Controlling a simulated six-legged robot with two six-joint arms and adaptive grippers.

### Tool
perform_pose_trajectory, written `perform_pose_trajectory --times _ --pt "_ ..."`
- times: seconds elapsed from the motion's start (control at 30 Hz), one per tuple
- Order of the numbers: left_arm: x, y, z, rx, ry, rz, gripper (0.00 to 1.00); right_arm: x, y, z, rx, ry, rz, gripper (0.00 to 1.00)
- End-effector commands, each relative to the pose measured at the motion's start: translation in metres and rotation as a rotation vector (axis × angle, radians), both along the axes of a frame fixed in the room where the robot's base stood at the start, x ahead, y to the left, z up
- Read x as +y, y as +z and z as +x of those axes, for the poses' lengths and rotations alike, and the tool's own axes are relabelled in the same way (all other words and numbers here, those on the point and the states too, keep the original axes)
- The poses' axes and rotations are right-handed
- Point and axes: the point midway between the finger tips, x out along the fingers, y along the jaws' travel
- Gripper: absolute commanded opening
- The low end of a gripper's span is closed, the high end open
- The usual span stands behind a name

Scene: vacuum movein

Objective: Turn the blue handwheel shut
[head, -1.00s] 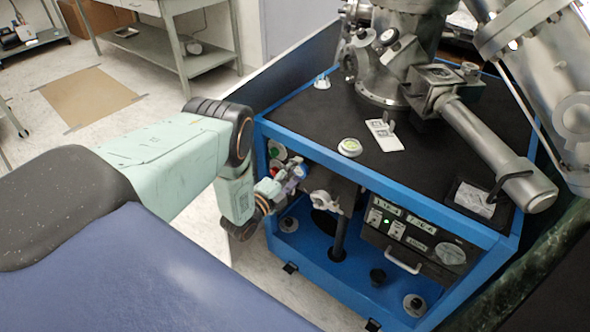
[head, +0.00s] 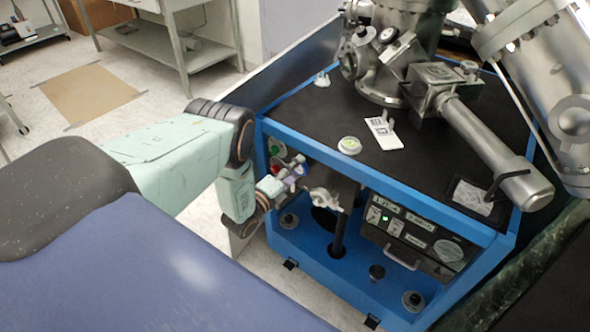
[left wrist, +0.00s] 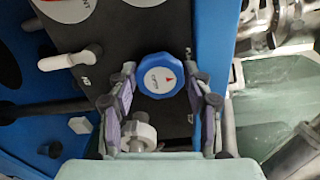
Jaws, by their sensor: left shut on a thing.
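The blue handwheel (left wrist: 160,75) is a scalloped knob with a pale round face and a small red mark, on a dark panel in the left wrist view. My left gripper (left wrist: 164,88) has one finger on each side of it and is shut on its rim. In the head view my left gripper (head: 296,176) is at the left part of the blue cart's open front, under the top. The handwheel is mostly hidden there by the fingers. My right gripper is not in view.
The blue-framed cart (head: 330,262) carries a steel vacuum chamber (head: 400,60) on its black top. A white lever handle (left wrist: 70,59) and a white round fitting (left wrist: 141,134) are close to the fingers. A control box (head: 415,235) is to the right.

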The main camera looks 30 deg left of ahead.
Motion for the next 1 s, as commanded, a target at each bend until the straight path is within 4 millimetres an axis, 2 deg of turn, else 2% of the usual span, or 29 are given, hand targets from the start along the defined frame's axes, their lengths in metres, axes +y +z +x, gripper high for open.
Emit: perform_pose_trajectory --times 0.03,0.3,0.67,0.77,1.0 --pt "-0.002 -0.001 0.0 0.002 -0.004 -0.001 0.52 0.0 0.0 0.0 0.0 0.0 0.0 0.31" --pt "-0.001 0.0 0.0 0.001 -0.002 -0.001 0.73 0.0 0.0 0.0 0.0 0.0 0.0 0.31" --pt "0.0 -0.001 -0.004 0.002 0.0 -0.001 0.73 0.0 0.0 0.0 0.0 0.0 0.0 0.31" --pt "0.002 -0.001 -0.016 0.004 0.001 -0.001 0.73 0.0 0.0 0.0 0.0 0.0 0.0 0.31" --pt "0.006 -0.001 -0.065 0.005 0.002 -0.003 0.73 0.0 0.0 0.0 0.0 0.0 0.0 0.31"
